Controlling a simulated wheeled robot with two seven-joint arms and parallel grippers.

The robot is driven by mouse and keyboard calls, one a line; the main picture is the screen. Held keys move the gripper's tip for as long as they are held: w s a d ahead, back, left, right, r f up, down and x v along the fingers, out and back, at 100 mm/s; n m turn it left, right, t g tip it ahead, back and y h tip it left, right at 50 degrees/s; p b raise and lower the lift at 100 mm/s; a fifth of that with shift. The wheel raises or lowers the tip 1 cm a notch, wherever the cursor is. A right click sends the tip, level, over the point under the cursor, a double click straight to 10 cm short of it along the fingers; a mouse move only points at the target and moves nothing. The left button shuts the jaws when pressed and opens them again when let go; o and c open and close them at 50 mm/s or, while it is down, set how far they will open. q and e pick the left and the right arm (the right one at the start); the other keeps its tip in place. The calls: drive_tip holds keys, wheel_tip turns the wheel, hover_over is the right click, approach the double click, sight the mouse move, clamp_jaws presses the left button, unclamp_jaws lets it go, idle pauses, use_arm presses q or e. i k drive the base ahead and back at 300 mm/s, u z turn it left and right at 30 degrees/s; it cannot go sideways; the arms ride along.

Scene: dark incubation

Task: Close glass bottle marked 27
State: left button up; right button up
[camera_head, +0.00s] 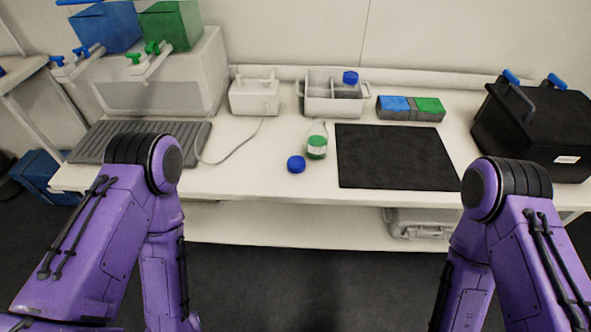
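Another blue-capped item (350,78) sits in the white divided bin at the back. My two purple arms reach in from the lower left and lower right. Both grippers are out of view.
A black mat (395,157) lies on the table (262,181). Behind stand a white divided bin (333,107), a white device (254,97) with a cable, and a blue-green block (411,108). A black case (535,130) is at right, a grey ribbed tray (190,150) at left.

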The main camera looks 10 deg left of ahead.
sight(316, 135)
drive_tip(key=k, duration=1.25)
drive_tip(key=z, duration=0.5)
drive_tip(key=i, duration=1.55)
drive_tip(key=u, duration=0.65)
